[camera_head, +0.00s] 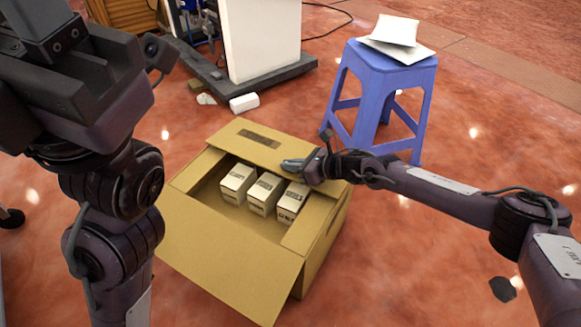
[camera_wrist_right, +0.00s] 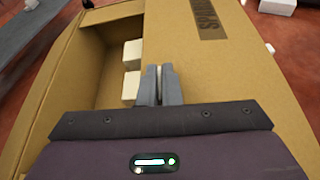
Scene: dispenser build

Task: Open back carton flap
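An open brown carton (camera_head: 325,250) stands on the floor. Its back flap (camera_head: 232,134), with a dark printed label, lies beyond the opening, folded away from it; it also shows in the right wrist view (camera_wrist_right: 235,75). My right gripper (camera_head: 290,166) is over the carton's back right part, at the flap's inner edge. In the right wrist view its grey fingers (camera_wrist_right: 159,85) are together with nothing clearly between them; whether they touch the flap is unclear. My left gripper (camera_head: 45,25) is raised at the top left, cut off by the picture edge, its finger state hidden.
Several white boxes (camera_head: 238,184) stand inside the carton. The front flap (camera_head: 235,270) slopes outward toward me. A blue stool (camera_head: 385,85) with white sheets stands behind right. A white block (camera_head: 244,103) lies behind the carton near a dark-based white stand (camera_head: 262,40). Floor at right is mostly clear.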

